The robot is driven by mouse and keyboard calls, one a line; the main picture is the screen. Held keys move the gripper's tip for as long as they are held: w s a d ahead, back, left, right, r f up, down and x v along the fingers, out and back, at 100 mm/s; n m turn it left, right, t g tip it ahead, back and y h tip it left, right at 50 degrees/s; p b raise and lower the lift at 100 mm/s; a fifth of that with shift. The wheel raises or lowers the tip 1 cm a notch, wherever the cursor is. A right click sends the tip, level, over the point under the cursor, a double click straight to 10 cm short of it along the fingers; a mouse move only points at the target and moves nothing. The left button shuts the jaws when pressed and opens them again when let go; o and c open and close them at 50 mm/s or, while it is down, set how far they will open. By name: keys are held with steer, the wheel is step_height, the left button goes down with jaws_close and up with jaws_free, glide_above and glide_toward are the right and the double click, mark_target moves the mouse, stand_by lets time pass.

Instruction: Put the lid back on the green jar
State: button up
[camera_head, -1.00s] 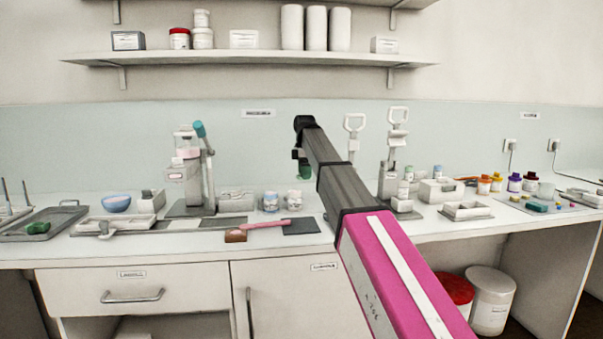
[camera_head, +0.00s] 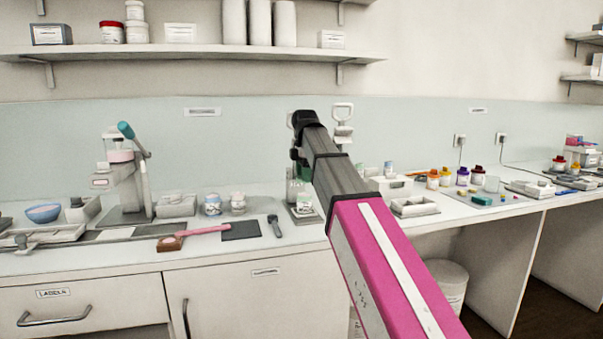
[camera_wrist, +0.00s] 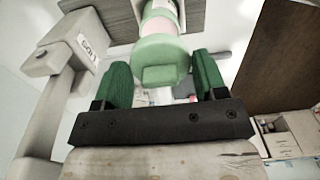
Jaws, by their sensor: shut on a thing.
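In the wrist view, the green pads of my gripper (camera_wrist: 163,80) stand on both sides of a round green lid (camera_wrist: 160,55) with a blocky tab. My gripper is shut on this lid. A pale pink and white body (camera_wrist: 157,22) shows directly beyond it; I cannot tell whether it is the jar or whether the lid touches it. In the head view, my gripper (camera_head: 300,162) is beyond the end of my arm, partly hidden, above the counter. A small pale container (camera_head: 303,206) stands below it, too small to identify as the green jar.
A press with a teal handle (camera_head: 125,131) stands at the left. Two small jars (camera_head: 226,204), a dark mat (camera_head: 240,230) and a dark tool (camera_head: 275,226) lie left of my arm. A grey stand (camera_wrist: 60,60) is close at the left in the wrist view. Several coloured-lid jars (camera_head: 455,176) stand right.

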steer(key=shift+f, duration=2.15)
steer(key=shift+f, duration=0.65)
stand_by(0.9)
steer(key=o, duration=1.1)
steer(key=shift+c, duration=0.2)
steer(key=shift+r, duration=0.1)
steer(key=shift+r, duration=2.2)
